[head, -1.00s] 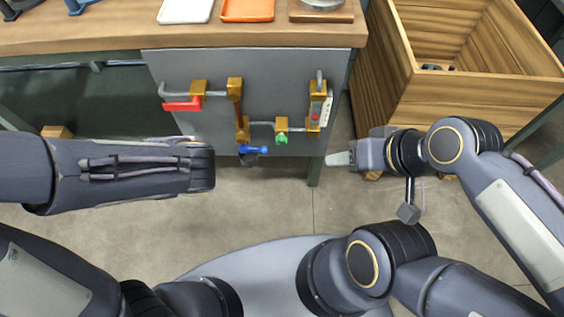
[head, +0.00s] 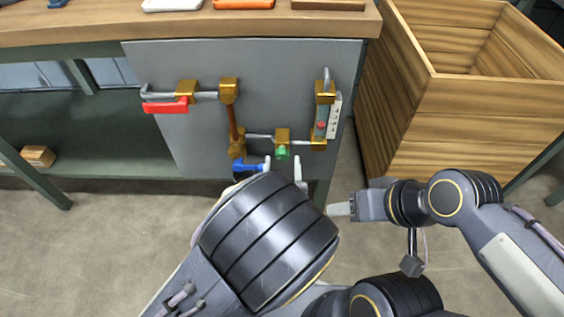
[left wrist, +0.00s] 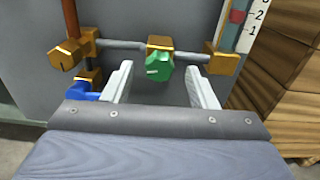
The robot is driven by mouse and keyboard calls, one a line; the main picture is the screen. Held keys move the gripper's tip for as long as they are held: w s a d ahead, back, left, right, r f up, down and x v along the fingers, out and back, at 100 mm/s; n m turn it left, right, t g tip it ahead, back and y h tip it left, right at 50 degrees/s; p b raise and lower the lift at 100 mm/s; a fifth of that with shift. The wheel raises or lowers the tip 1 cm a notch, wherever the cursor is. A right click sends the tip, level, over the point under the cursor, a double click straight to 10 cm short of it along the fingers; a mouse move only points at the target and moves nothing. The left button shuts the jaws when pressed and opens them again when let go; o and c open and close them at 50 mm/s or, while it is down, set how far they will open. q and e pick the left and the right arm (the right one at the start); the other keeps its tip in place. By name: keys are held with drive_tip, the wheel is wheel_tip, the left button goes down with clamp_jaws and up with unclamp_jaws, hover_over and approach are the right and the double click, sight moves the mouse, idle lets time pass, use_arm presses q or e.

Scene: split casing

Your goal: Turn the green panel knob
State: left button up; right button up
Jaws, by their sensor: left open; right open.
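The green panel knob (head: 283,152) sits under a brass valve body on the lower pipe of the grey panel. In the left wrist view the green knob (left wrist: 159,67) shows between and beyond the two fingers. My left gripper (head: 283,168) is open in front of the knob, its fingertips on either side of it in the picture; I cannot tell whether they touch it. It also shows in the left wrist view (left wrist: 160,85). My right gripper (head: 340,209) is to the right of and below the panel, away from the knob; its jaw gap is hard to see.
A blue handle (head: 248,166) is just left of my left gripper. A red handle (head: 166,106) is on the upper pipe. A gauge (head: 327,118) with a red mark is to the right. A wooden crate (head: 470,120) stands right of the panel, under the table edge (head: 300,24) level.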

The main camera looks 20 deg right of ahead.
use_arm(q)
drive_tip(key=shift+x, duration=0.95)
drive_tip(key=c, duration=1)
drive_tip(key=shift+o, duration=0.2)
drive_tip(key=shift+a+f+n+b, duration=0.1)
drive_tip(key=shift+f+n+b, duration=0.2)
drive_tip(key=shift+n+b, duration=0.6)
drive_tip(key=shift+r+n+b, duration=0.15)
drive_tip(key=shift+n+b, duration=0.35)
drive_tip(key=shift+n, duration=0.2)
drive_tip(key=shift+r, duration=0.1)
drive_tip(key=o, duration=1)
drive_tip(key=shift+c, duration=0.2)
drive_tip(key=shift+s, duration=0.1)
